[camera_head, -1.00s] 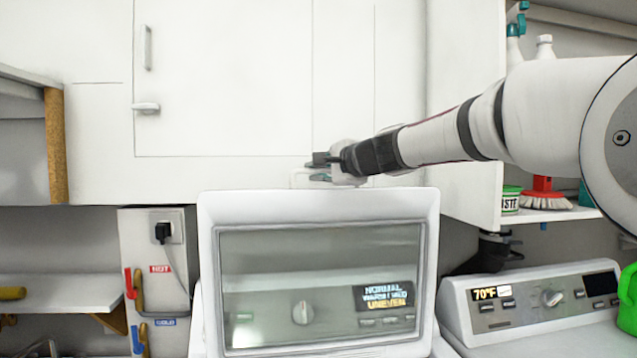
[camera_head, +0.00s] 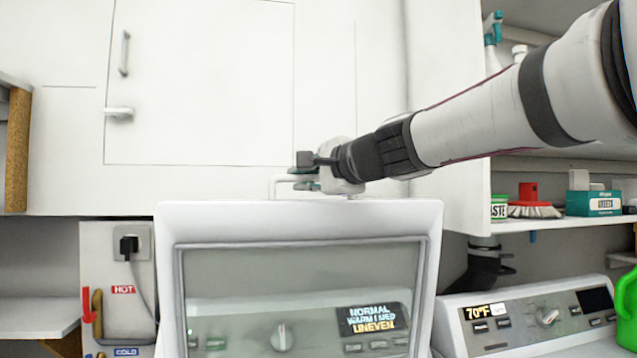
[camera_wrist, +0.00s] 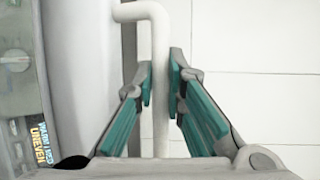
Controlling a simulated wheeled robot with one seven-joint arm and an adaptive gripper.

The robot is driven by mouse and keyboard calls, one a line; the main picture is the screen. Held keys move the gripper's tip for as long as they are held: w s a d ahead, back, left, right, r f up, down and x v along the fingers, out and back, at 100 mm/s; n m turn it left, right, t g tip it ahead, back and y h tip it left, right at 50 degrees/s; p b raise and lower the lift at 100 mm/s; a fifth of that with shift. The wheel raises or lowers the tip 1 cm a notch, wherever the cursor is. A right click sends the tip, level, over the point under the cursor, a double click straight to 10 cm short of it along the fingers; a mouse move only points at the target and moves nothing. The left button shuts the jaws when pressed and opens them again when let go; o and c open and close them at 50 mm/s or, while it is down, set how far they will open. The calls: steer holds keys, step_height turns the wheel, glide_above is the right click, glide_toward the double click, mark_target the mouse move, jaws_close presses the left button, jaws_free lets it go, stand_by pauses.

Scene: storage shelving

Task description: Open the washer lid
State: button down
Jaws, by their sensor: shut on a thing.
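The washer lid (camera_head: 300,217), a white frame around a glass window, stands raised, and its top edge is level with the bottom of the wall cabinet. Its white bent bar handle (camera_head: 276,183) sticks out at the top edge. My gripper (camera_head: 303,174) is shut on this handle, just above the lid. In the wrist view, the handle (camera_wrist: 158,30) runs down between the teal-padded fingers of my gripper (camera_wrist: 161,82). The washer's control panel, with its knob (camera_head: 282,337) and lit display (camera_head: 372,319), shows through the glass. The lower washer is out of view.
White cabinet doors (camera_head: 200,80) fill the wall close behind my gripper. Below stands a second machine's panel (camera_head: 530,315). A wall outlet with plug (camera_head: 129,243) is at left.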

steer(key=shift+d, duration=0.1)
steer(key=c, duration=1.6)
jaws_free()
steer(key=shift+c, duration=0.2)
steer(key=v, duration=1.2)
